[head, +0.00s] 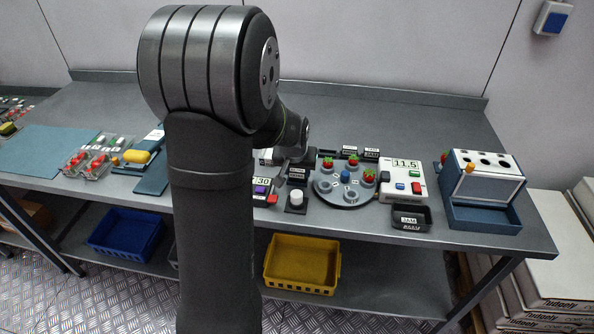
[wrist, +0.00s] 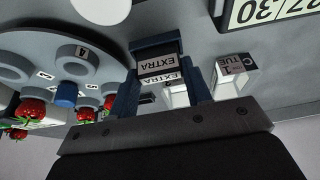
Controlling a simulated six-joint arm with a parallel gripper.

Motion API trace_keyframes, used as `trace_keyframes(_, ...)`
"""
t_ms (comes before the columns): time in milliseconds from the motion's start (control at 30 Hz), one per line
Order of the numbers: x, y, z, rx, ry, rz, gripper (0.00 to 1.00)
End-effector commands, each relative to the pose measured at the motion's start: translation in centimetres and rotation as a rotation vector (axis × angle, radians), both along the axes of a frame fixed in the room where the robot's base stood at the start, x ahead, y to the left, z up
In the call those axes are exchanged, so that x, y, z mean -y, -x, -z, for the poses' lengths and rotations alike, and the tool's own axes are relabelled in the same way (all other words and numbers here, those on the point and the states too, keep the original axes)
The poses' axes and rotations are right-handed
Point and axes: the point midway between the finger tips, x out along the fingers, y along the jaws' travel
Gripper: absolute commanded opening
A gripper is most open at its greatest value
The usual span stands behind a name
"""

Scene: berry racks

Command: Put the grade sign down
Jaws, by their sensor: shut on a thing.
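In the wrist view my gripper (wrist: 160,88) is shut on a dark grade sign (wrist: 158,64) with a white EXTRA label, which appears upside down. The sign sits between the two blue-grey fingers. A second EXTRA label shows just below it, and I cannot tell whether it is part of the same sign. I cannot tell whether the sign touches the bench. In the head view my arm covers most of the gripper, near the left edge of the round turntable (head: 343,196). A small dark labelled sign (head: 297,173) shows there.
The turntable holds strawberries in numbered cups around a blue knob (head: 345,177). A white block (wrist: 236,72) stands beside my right finger. A scale (head: 405,165) reading 11.5, a JAM tray (head: 411,224) and a blue-grey box (head: 484,216) stand to the right.

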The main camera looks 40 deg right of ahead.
Motion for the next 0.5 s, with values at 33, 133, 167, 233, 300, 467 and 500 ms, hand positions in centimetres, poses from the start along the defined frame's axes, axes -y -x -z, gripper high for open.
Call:
trace_keyframes(33,0.01,0.01,0.48,0.0,0.0,0.0,0.23)
trace_keyframes(133,0.03,0.0,0.56,0.001,0.001,0.0,0.23)
trace_keyframes(167,0.04,-0.01,0.54,0.002,0.002,0.0,0.23)
trace_keyframes(233,0.03,0.0,0.54,0.001,0.001,0.0,0.23)
trace_keyframes(300,0.03,0.0,0.59,0.001,0.001,0.0,0.23)
trace_keyframes(467,0.01,0.02,0.88,0.001,0.001,0.0,0.54)
trace_keyframes(500,0.02,0.01,0.87,0.001,0.001,0.0,0.62)
